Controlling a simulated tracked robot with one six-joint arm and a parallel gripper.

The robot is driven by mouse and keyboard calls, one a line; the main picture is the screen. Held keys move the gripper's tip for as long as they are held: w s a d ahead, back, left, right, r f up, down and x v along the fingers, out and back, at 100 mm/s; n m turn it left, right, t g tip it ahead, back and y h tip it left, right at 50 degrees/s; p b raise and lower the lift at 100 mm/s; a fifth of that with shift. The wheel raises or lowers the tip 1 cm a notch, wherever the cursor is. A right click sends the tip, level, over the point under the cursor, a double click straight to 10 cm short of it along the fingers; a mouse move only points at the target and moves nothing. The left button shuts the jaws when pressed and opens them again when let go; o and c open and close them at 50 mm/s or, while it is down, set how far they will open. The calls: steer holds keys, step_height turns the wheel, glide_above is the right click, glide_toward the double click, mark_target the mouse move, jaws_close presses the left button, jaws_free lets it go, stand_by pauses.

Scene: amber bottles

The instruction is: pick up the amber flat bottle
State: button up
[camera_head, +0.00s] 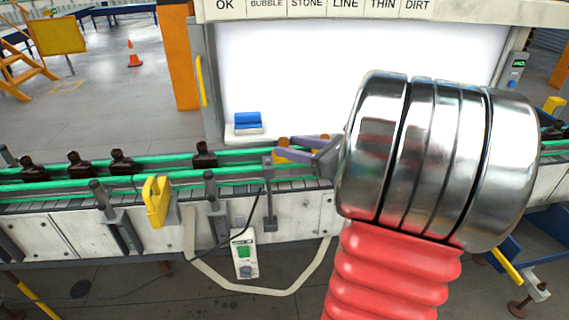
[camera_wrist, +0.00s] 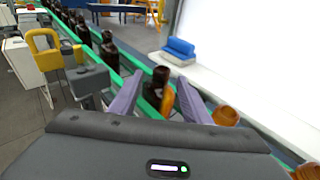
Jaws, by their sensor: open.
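My gripper (camera_head: 283,146) reaches leftward over the conveyor from the right, its two purple fingers apart. In the wrist view my gripper (camera_wrist: 160,77) is open, with a narrow orange-amber piece (camera_wrist: 167,101) between the fingers, probably the amber flat bottle. Its lower part is hidden, and I cannot tell whether a finger touches it. In the head view, orange-amber (camera_head: 283,141) shows at the fingertips, mostly covered by them. A dark brown bottle (camera_wrist: 158,82) stands upright just beyond it; in the head view this dark bottle (camera_head: 204,155) is left of my gripper.
Several dark bottles (camera_head: 121,161) stand further left on the conveyor, between green rails (camera_head: 60,185). Other orange-amber tops (camera_wrist: 225,115) show right of the right finger. A blue block (camera_head: 247,120) sits by the lit white panel (camera_head: 300,70). A yellow clamp (camera_head: 156,200) stands at the near edge.

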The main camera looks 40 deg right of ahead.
mark_target(284, 144)
steer(key=shift+x, duration=1.7)
steer(key=shift+c, duration=0.5)
jaws_close()
